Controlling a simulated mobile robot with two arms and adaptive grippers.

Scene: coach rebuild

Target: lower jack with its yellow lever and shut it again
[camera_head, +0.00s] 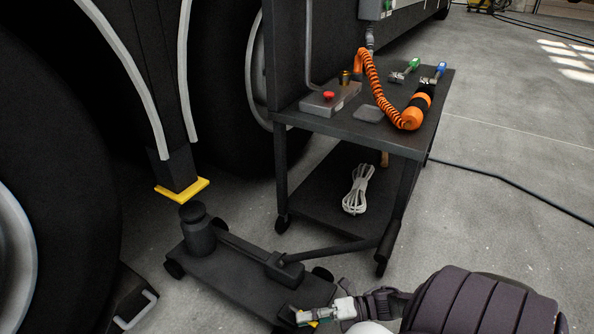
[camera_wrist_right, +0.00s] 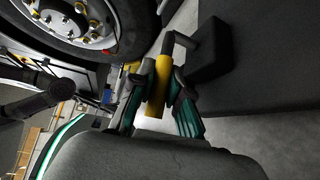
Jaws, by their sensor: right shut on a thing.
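The dark wheeled jack (camera_head: 235,278) sits on the floor at the lower middle of the head view. Its round post (camera_head: 196,230) stands upright just beside and below a yellow pad (camera_head: 182,190) under the coach. I cannot tell whether they touch. A black handle bar (camera_head: 345,249) slants from the jack toward the cart. My right gripper (camera_head: 306,318) is at the jack's near end. In the right wrist view, my right gripper (camera_wrist_right: 160,88) is shut around the yellow lever (camera_wrist_right: 156,100), on a dark crank. My left gripper is out of view.
A black cart (camera_head: 433,116) stands behind the jack, with an orange coiled hose (camera_head: 372,82) on top and a white cable bundle (camera_head: 357,190) on its lower shelf. Large coach tyres (camera_head: 45,130) stand at the left. Floor at the right is open, crossed by a black cable (camera_head: 510,186).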

